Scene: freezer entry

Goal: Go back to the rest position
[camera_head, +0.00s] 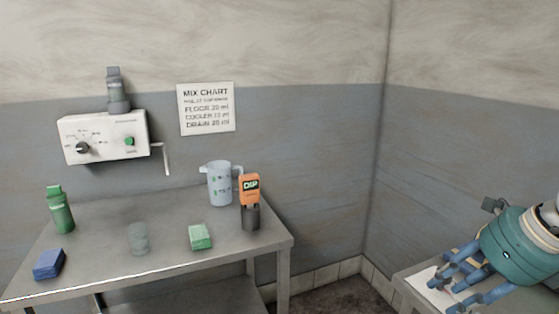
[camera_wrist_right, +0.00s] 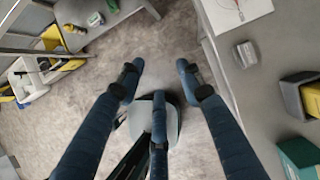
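My right gripper (camera_head: 452,288) is at the lower right of the head view, with a teal body and blue fingers, above a grey side table (camera_head: 402,281). A white sheet lies on that table behind the fingers. In the right wrist view the fingers of this gripper (camera_wrist_right: 158,80) are spread apart with nothing between them. Floor and a grey-green piece show beyond them; I cannot tell what that piece is. My left gripper is in neither view.
A metal table (camera_head: 165,225) holds a green bottle (camera_head: 61,210), blue block (camera_head: 48,264), clear cup (camera_head: 139,239), green-white sponge (camera_head: 200,237), measuring jug (camera_head: 220,184) and orange meter (camera_head: 250,188) in a dark holder. A white dispenser (camera_head: 104,137) and mix chart (camera_head: 206,109) are on the wall.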

